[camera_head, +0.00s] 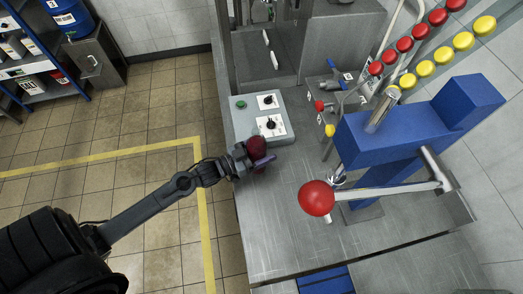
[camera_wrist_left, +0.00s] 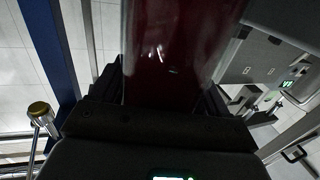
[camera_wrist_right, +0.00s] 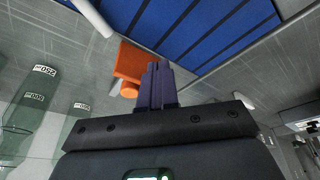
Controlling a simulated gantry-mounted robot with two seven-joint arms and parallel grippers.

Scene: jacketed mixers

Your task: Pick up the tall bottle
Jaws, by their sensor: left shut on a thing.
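The tall bottle (camera_head: 257,145) is dark red and seen from above near the left edge of the steel table.
A grey control box (camera_head: 258,117) stands just behind the bottle. A blue press (camera_head: 400,130) with a red ball-ended lever (camera_head: 316,198) stands to the right. In the right wrist view, an orange object (camera_wrist_right: 130,62) and clear graduated glassware (camera_wrist_right: 35,105) lie near the right fingers.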

